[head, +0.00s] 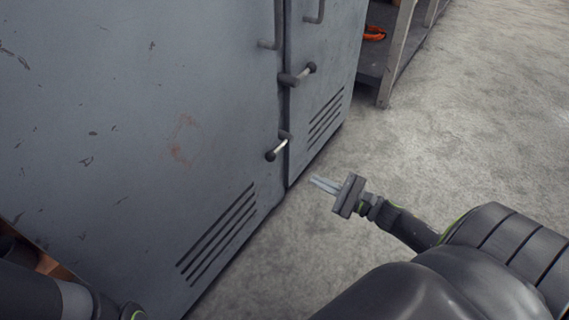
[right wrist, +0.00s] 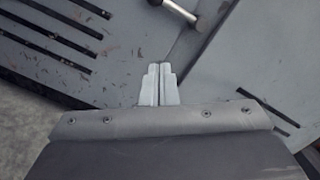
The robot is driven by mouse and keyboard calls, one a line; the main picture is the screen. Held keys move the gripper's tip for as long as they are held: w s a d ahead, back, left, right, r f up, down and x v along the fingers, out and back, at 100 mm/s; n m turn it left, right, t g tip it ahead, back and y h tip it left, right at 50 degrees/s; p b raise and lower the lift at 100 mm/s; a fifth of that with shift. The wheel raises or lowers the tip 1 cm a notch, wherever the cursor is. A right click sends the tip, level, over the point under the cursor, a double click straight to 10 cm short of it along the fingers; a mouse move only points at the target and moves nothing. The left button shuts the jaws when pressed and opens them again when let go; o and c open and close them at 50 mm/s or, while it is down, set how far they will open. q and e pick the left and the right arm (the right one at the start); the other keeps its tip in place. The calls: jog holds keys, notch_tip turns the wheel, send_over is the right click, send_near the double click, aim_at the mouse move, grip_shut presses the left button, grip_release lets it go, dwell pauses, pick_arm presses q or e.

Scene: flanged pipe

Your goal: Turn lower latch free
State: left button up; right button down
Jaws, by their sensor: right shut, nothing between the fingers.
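The lower latch (head: 279,147) is on the grey cabinet front beside the door seam. Its short metal lever slants down and left from a dark pivot to a dark knob. The upper latch (head: 298,74) sits above it, its lever pointing right and slightly up. My right gripper (head: 324,185) is shut and empty, low to the right of the lower latch and apart from it. In the right wrist view its fingers (right wrist: 157,85) are together, with a latch lever (right wrist: 180,10), apparently the lower one, at the top edge. My left gripper is out of view.
The grey cabinet (head: 130,120) fills the left, with vent slots (head: 217,232) low on its doors and handles (head: 274,30) above. A shelf unit (head: 392,50) holding an orange item stands behind at the upper right. The concrete floor (head: 460,130) is open at right.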

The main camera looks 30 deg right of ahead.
jog(key=w+a+r, duration=0.4)
jog(key=w+a, duration=0.2)
jog(key=w, duration=0.2)
jog(key=shift+b, duration=0.45)
